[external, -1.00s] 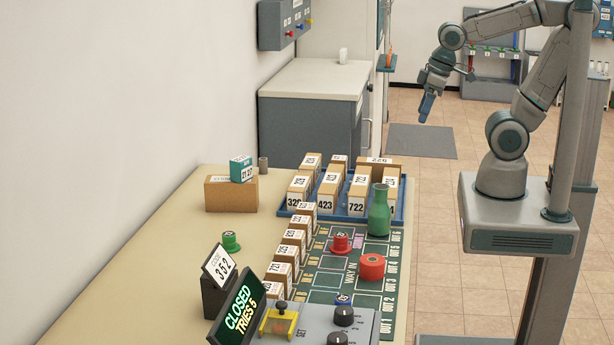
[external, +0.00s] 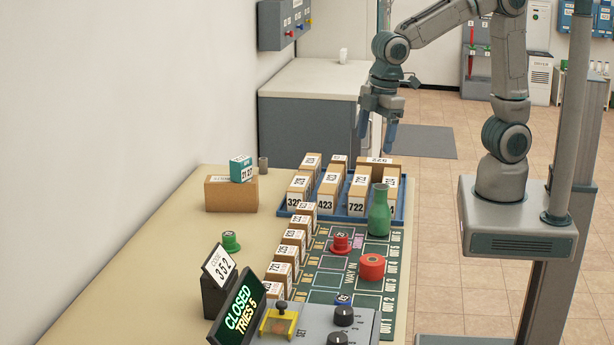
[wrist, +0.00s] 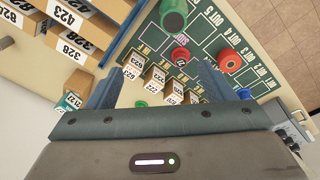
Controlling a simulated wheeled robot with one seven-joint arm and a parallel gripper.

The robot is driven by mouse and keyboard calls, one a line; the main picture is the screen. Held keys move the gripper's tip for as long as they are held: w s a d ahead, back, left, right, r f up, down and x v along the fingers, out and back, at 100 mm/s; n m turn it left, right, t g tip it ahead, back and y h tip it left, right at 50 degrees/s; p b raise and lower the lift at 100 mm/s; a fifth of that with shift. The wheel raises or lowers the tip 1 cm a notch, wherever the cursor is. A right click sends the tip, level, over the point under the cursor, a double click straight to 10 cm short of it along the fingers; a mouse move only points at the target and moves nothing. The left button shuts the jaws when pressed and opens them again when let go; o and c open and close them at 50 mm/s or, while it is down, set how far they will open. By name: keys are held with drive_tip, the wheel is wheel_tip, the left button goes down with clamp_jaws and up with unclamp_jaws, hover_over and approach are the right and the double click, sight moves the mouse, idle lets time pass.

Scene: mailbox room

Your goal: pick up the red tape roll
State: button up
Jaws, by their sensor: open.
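The red tape roll (external: 372,267) lies flat on the green marked board (external: 398,262), near its right side, with a small dark hole in its top. The tape roll also shows in the wrist view (wrist: 229,61), upper right of the fingers. My gripper (external: 376,131) is open and empty, fingers pointing down. It is high above the far end of the table, beyond the tape roll and apart from it. In the wrist view my gripper's two fingers (wrist: 158,88) stand wide apart.
A green bottle (external: 379,212) stands just behind the tape roll, and a smaller red spool-like piece (external: 340,243) to its left. A blue tray (external: 340,212) of numbered boxes is at the far end. A grey control panel (external: 335,322) and a closed sign (external: 238,310) are in front.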

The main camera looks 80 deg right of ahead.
drive_tip(key=a+f+n, duration=0.3)
drive_tip(key=a, duration=0.6)
drive_tip(key=n+g, duration=0.2)
drive_tip(key=n, duration=0.1)
hover_over(372, 260)
wheel_tip(372, 260, down, 6)
wheel_tip(372, 260, down, 8)
drive_tip(key=shift+r, duration=0.25)
drive_tip(key=shift+d+f+p, duration=0.1)
drive_tip(key=shift+f+p, duration=1)
drive_tip(key=shift+f, duration=1.8)
drive_tip(key=shift+s, duration=0.1)
drive_tip(key=c, duration=1.1)
